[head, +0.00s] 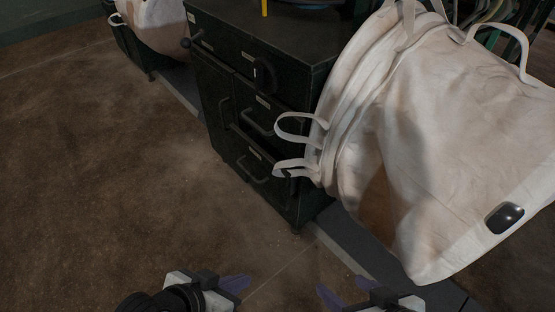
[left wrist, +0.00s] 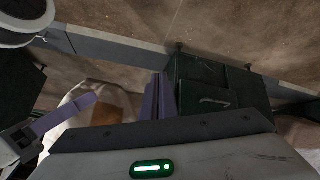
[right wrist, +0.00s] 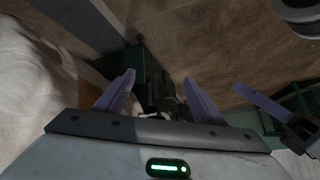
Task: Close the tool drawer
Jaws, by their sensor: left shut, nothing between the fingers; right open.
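A dark green tool cabinet (head: 262,85) stands upright at the upper middle of the head view, its labelled drawer fronts facing left and toward me. A middle drawer (head: 262,112) and a lower drawer (head: 255,160) have bar handles. The lower drawer may stand out slightly; I cannot tell how far. The cabinet also shows in the left wrist view (left wrist: 215,88) and, partly, in the right wrist view (right wrist: 146,75). My left gripper (head: 243,282) is shut and empty, low in front of the cabinet. My right gripper (head: 328,294) is open and empty, also apart from it.
A large cream bulk bag (head: 440,130) hangs at the right, and its loops (head: 290,122) overlap the cabinet's right drawer edges. Another pale bag (head: 155,22) is at the upper left. The brown floor (head: 100,160) left of the cabinet is clear.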

